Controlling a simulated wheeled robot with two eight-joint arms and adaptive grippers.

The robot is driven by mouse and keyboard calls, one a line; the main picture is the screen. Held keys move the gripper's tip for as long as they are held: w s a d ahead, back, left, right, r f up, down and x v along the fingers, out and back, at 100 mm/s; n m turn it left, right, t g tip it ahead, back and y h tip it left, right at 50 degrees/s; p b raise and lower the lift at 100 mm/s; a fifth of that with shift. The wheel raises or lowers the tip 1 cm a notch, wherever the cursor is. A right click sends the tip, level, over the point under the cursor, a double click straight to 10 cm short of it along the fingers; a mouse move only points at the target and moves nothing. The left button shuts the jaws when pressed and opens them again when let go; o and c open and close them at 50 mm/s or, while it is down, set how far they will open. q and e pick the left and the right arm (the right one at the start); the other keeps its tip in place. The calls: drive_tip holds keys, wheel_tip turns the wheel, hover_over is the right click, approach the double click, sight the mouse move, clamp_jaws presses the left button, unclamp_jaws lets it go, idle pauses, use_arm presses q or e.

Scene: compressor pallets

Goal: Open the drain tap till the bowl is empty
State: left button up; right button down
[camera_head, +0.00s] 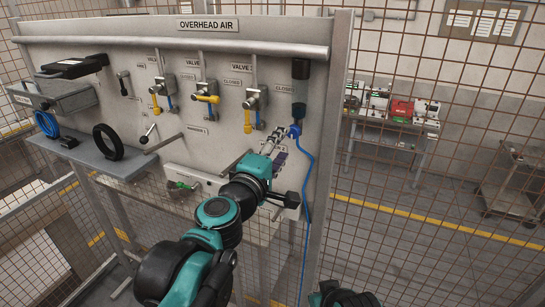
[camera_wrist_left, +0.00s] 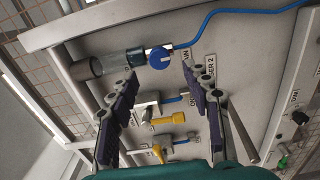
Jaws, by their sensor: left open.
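The bowl (camera_head: 299,111) hangs at the right edge of the grey panel, under a dark cylinder. It looks clear, with a dark band at its lower end; whether that is liquid I cannot tell for sure. In the left wrist view the bowl (camera_wrist_left: 121,63) lies sideways. The blue drain tap (camera_head: 295,131) is at its bottom end; it also shows in the left wrist view (camera_wrist_left: 160,58). My left gripper (camera_head: 281,139) is open and empty, its fingertips close below the tap. In the left wrist view the fingers (camera_wrist_left: 164,90) stand apart, short of the tap.
A blue hose (camera_head: 307,180) runs from the tap down the panel's edge. Valves with yellow handles (camera_head: 207,98) sit left of the bowl. A shelf (camera_head: 95,155) holds coiled rings. Wire mesh fencing stands around; a bench (camera_head: 385,122) and a cart (camera_head: 510,195) are beyond it.

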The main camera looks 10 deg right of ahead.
use_arm(q)
drive_tip(key=shift+v, duration=2.75)
drive_tip(key=shift+f, duration=0.1)
